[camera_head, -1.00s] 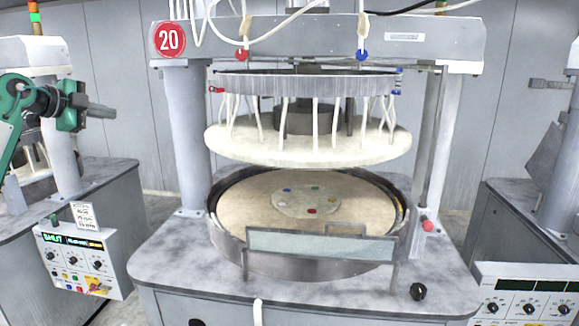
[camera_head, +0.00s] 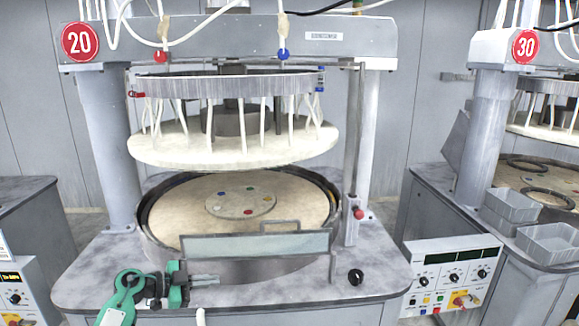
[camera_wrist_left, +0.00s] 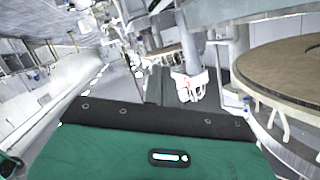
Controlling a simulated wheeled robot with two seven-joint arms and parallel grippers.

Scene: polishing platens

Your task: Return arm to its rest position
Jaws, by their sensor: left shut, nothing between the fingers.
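My left arm is green and comes in at the lower left of the head view. Its gripper (camera_head: 206,281) points to the right, low in front of polishing machine 20 (camera_head: 200,246). The fingers lie close together, shut, with nothing between them. In the left wrist view the green and black wrist body (camera_wrist_left: 150,145) fills the bottom, and the fingertips do not show. My right gripper does not show in either view.
Machine 20's round platen (camera_head: 290,205) carries a disc with coloured dots under a raised upper plate (camera_head: 230,150). A clear guard (camera_head: 255,245) stands at its front. A control panel (camera_head: 455,275) is at right. Machine 30 (camera_head: 490,115) with grey bins (camera_head: 510,205) stands further right.

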